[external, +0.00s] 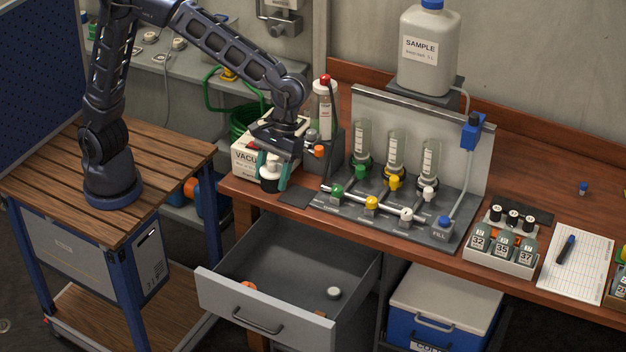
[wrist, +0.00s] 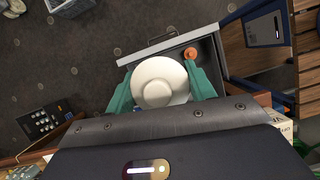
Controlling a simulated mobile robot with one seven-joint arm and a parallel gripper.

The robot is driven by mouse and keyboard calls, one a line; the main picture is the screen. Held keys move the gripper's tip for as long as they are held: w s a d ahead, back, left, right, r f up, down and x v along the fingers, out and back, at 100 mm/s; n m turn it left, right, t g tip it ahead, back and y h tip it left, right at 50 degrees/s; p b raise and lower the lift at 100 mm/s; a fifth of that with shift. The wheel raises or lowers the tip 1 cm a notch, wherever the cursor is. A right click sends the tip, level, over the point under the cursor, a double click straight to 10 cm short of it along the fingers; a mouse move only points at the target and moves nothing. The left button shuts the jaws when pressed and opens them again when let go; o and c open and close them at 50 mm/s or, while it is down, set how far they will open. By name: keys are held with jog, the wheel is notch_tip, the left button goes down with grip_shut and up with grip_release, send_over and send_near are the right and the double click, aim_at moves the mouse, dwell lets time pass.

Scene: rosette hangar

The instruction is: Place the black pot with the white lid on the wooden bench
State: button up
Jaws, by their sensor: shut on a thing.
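The black pot with the white lid (external: 269,181) is between the teal fingers of my gripper (external: 272,175), at the left end of the wooden bench (external: 500,172). The pot is upright, its white lid on top. I cannot tell whether its base touches the bench top. In the wrist view the round white lid (wrist: 159,82) fills the space between the two fingers and hides the dark body below.
A dark mat (external: 295,197) and the tube rack (external: 395,205) lie to the right of the pot. A white box (external: 250,158) stands behind it. An open grey drawer (external: 264,320) juts out below the bench's front edge, with an orange item and a white item inside.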

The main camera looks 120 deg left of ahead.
aim_at(272, 162)
notch_tip(272, 162, up, 3)
jog(key=shift+a+r, duration=0.1)
jog(key=shift+r, duration=0.05)
jog(key=w+a+n+t, duration=0.1)
jog(key=w+a+n, duration=0.15)
jog(key=a, duration=0.85)
jog(key=w+a+n+t, duration=0.15)
jog(key=a+n, duration=0.25)
jog(key=a, duration=0.7)
jog(key=s+a+n+t+y, duration=0.1)
jog(key=s+a+n, duration=0.15)
jog(key=a, duration=0.95)
jog(key=s+a+n+t+y, duration=0.1)
jog(key=s+a+n, duration=0.15)
jog(key=a, duration=1.05)
jog(key=s+a+n+y, duration=0.1)
jog(key=s+a+n, duration=0.3)
jog(key=s+a, duration=0.65)
jog(key=s+a+n+y, duration=0.1)
jog(key=s+a+n, duration=0.45)
jog(key=a, duration=0.75)
jog(key=s+a+n+y, duration=0.2)
jog(key=s+a, duration=0.8)
jog(key=a, duration=0.2)
jog(key=f, duration=3.1)
jog(key=shift+w+d+f, duration=0.2)
jog(key=shift+w+d, duration=0.15)
jog(key=shift+f, duration=0.1)
